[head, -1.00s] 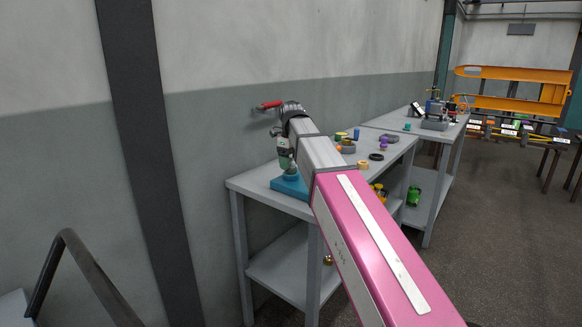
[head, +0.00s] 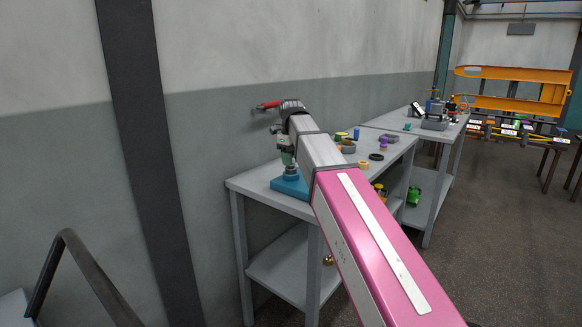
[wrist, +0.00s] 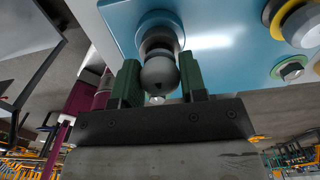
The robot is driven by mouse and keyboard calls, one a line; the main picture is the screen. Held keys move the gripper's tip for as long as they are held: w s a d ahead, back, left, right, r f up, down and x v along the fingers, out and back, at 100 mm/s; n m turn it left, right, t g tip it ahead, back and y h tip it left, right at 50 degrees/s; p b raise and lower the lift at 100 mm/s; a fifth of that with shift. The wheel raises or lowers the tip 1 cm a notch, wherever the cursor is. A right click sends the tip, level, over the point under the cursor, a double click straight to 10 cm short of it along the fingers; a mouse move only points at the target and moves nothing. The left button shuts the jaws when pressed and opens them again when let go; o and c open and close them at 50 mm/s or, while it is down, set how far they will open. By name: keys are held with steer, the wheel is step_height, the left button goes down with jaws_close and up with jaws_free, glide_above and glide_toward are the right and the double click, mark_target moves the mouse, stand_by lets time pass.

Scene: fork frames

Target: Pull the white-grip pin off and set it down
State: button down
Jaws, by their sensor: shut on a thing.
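A blue base (head: 290,187) stands on the near bench, and its flat top fills the upper part of the wrist view (wrist: 215,70). My gripper (head: 287,163) points down above it. In the wrist view, the green fingers of my gripper (wrist: 160,82) are shut on a round-ended pin (wrist: 159,74). Its knob looks grey in shade, so I cannot confirm a white grip. Behind the knob are a dark collar and a round blue boss (wrist: 158,24) on the base. I cannot tell whether the pin is clear of the boss.
Other fittings sit on the base, including a yellow-ringed one (wrist: 297,22) and a hex bolt (wrist: 290,68). Several small parts, among them a dark ring (head: 376,156), lie on the near bench (head: 247,184) to the right. A wall stands close behind.

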steer(key=shift+r, duration=2.35)
steer(key=shift+r, duration=1.95)
